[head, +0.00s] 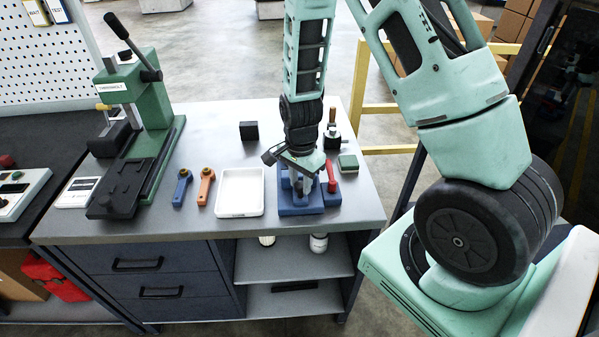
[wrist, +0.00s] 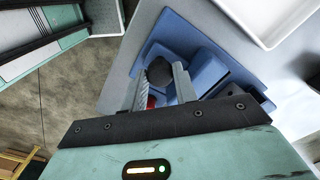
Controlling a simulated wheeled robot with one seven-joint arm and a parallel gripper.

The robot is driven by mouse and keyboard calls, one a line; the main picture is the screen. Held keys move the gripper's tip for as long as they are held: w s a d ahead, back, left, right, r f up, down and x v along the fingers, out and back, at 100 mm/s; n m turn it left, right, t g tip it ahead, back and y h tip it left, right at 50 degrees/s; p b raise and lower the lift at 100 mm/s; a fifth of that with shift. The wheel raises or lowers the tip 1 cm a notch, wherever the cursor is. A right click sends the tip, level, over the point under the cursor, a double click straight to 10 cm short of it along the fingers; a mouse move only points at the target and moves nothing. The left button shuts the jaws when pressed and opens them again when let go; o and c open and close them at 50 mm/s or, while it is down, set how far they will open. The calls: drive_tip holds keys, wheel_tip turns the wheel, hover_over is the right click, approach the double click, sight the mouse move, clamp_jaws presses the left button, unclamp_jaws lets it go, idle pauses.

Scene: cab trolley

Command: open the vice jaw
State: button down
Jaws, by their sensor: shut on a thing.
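The blue vice (head: 301,208) stands on the grey bench top near its front right part, below my arm. My gripper (head: 306,184) points down at the vice and hides much of its upper part. In the wrist view, the vice (wrist: 203,70) shows its blue blocks, and a round dark knob (wrist: 160,70) sits between the two fingertips of my gripper (wrist: 161,84). The fingers are shut on this knob. A little red shows behind the fingers. How far apart the jaws are cannot be told.
A red-handled tool (head: 331,178) stands close to the vice's right side, with a green-topped block (head: 348,163) beyond it. A white tray (head: 240,192) lies to the left, beside orange (head: 206,185) and blue (head: 182,187) handles. A green press (head: 150,110) stands further left.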

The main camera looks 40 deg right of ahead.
drive_tip(key=shift+w, duration=0.1)
drive_tip(key=c, duration=1.1)
unclamp_jaws()
wheel_tip(320, 180, up, 17)
drive_tip(key=shift+r+b, duration=0.2)
drive_tip(key=shift+b, duration=0.4)
